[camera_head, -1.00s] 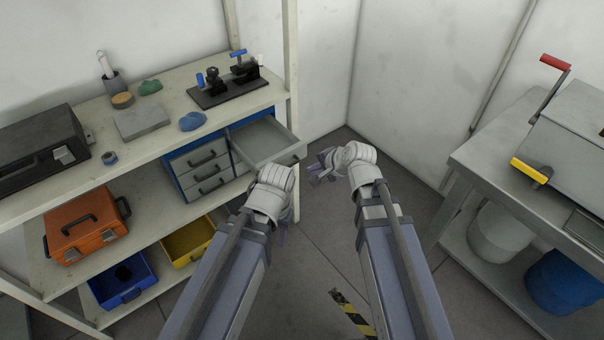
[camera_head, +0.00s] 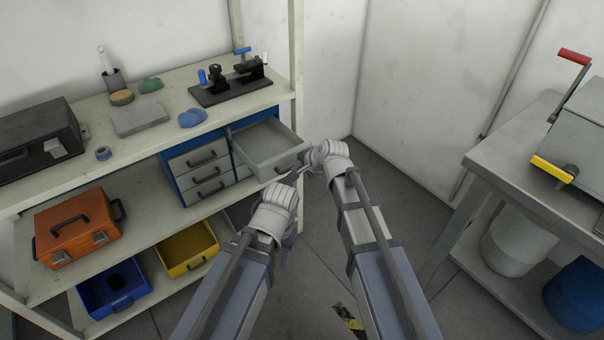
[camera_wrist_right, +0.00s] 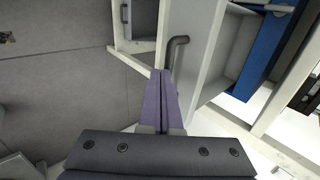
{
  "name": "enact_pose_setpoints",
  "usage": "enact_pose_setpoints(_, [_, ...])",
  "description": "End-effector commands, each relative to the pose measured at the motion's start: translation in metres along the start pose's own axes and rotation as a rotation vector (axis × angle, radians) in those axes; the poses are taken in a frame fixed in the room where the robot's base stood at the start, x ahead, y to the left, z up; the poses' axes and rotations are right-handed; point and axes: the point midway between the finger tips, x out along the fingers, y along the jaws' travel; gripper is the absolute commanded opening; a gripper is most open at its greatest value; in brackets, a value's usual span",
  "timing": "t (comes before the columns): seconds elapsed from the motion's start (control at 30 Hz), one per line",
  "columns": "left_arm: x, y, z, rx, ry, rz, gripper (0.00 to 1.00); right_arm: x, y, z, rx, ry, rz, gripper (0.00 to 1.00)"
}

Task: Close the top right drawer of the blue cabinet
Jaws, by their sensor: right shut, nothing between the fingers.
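The blue cabinet (camera_head: 172,178) stands on the left shelf unit, below its top board. Its top right drawer (camera_head: 264,145) is pulled far out and looks empty. The other drawers look shut. My right gripper (camera_head: 303,172) is shut and empty at the right end of the drawer's front. In the right wrist view its fingertips (camera_wrist_right: 160,74) are together close to the dark bent drawer handle (camera_wrist_right: 176,50); I cannot tell whether they touch. My left gripper (camera_head: 288,242) hangs lower, in front of the shelves and apart from the drawer; its fingers are mostly hidden behind its wrist.
The top board carries a black clamp fixture (camera_head: 232,88) and a grey block (camera_head: 140,118). An orange toolbox (camera_head: 75,228), a blue bin (camera_head: 112,292) and a yellow bin (camera_head: 187,249) are below. A grey bench (camera_head: 500,160) stands right. Floor between is open.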

Motion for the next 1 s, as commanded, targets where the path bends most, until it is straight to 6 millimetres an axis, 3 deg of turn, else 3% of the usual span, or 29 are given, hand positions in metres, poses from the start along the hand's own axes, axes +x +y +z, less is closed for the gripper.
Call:
enact_pose_setpoints(0.47, [0.0,0.0,0.0,0.0,0.0,0.0,0.45,0.006,-0.007,-0.001,-0.001,0.0,0.0,0.0])
enact_pose_setpoints(0.67, [0.0,0.0,0.0,0.0,0.0,0.0,0.45,0.034,-0.039,-0.002,-0.002,-0.001,0.0,0.0])
enact_pose_setpoints(1.0, [0.0,0.0,0.0,0.0,0.0,0.0,0.45,0.096,-0.11,-0.002,-0.002,-0.001,0.0,0.0])
